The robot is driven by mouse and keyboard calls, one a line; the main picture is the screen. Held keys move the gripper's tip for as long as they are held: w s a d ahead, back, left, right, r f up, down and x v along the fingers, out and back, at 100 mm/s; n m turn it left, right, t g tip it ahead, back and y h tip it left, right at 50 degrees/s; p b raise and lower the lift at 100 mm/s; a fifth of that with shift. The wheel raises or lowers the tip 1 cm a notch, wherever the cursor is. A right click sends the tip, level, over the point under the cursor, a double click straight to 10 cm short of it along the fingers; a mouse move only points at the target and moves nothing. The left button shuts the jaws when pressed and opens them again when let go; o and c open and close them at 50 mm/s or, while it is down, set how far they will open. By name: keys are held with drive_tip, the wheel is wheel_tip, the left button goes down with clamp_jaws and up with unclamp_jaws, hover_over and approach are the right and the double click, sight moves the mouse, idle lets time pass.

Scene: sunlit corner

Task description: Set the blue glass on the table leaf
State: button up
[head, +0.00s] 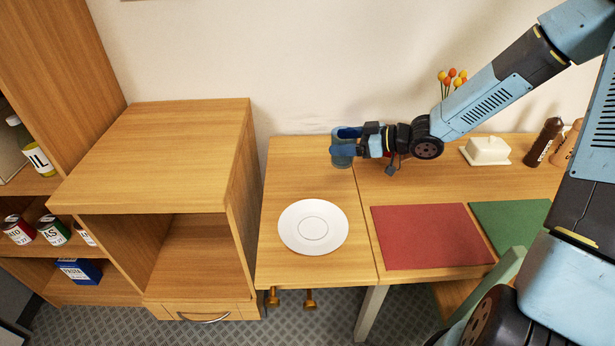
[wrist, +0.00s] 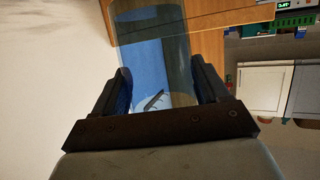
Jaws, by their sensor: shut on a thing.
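The blue glass (head: 342,161) is upright at the back right corner of the table leaf (head: 283,185), near the seam with the main tabletop. I cannot tell whether its base touches the leaf or hangs just above it. My gripper (head: 346,142) reaches in from the right and is shut on the glass, one finger on each side. In the wrist view the clear bluish glass (wrist: 150,35) stands between the two dark fingers (wrist: 162,85). Part of the glass is hidden behind the fingers in the head view.
A white plate (head: 313,227) lies on the middle of the leaf. A red mat (head: 430,237), a green mat (head: 510,225), a butter dish (head: 486,151) and a dark grinder (head: 543,142) are on the main tabletop. A wooden cabinet (head: 165,150) stands left of the leaf.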

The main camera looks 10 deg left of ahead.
drive_tip(key=shift+w+a+f, duration=0.2)
drive_tip(key=shift+a+f, duration=1.85)
drive_tip(key=shift+a, duration=0.05)
drive_tip(key=shift+w+a+f, duration=0.2)
drive_tip(key=shift+a+f, duration=1.9)
drive_tip(key=shift+w+a+f, duration=0.2)
drive_tip(key=shift+a+f, duration=1.85)
drive_tip(key=shift+a, duration=0.05)
drive_tip(key=o, duration=1.2)
drive_tip(key=v, duration=1.2)
